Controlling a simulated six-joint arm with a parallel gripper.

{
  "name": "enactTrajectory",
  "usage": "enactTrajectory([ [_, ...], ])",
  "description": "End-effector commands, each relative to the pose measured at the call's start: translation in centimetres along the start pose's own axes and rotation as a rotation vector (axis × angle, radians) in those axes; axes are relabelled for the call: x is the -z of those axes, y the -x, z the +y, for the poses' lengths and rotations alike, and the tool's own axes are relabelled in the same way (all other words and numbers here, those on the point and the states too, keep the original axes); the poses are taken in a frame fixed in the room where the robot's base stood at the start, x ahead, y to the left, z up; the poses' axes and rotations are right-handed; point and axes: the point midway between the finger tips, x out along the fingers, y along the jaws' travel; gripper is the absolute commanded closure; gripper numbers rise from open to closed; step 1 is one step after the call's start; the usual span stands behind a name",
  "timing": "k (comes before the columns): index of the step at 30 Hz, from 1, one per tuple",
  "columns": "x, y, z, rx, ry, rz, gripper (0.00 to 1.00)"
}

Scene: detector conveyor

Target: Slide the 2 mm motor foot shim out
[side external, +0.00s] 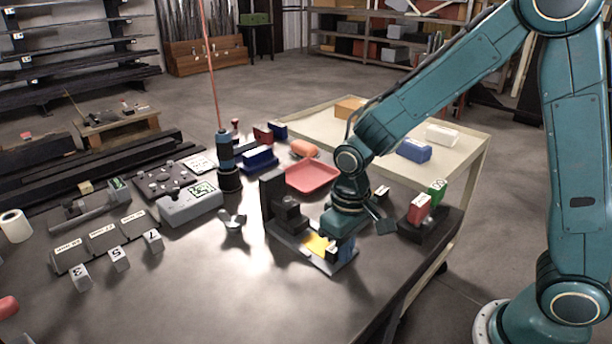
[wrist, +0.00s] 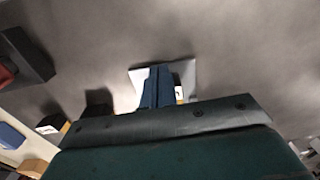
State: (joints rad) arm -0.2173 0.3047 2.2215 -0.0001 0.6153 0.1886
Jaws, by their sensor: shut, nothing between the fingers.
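A dark motor-like block (side external: 287,212) stands on a light base plate (side external: 290,243). A flat yellow piece (side external: 315,243) lies at the plate's front end; I cannot tell for sure that it is the 2 mm shim. In the wrist view my blue fingers (wrist: 158,97) are together and empty, over the pale end of the plate (wrist: 190,73). A small yellow bit (wrist: 179,92) shows just right of them. Whether the fingertips touch anything is unclear.
A pink tray (side external: 312,177) lies behind the block. A dark stand with red and green blocks (side external: 421,208) is to the right. A grey wing-shaped piece (side external: 233,222) and a grey box (side external: 190,207) are to the left. The table's front middle is clear.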

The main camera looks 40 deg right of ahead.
Motion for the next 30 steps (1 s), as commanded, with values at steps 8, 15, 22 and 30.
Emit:
enactTrajectory([
  [8, 0.4, 0.0, 0.0, 0.0, 0.0, 0.0, 1.0],
  [15, 0.2, 0.0, 0.0, 0.0, 0.0, 0.0, 1.0],
  [22, -0.9, 0.0, 0.0, 0.0, 0.001, -0.001, 1.0],
  [30, -3.8, 0.0, 0.0, 0.0, 0.002, 0.0, 1.0],
])
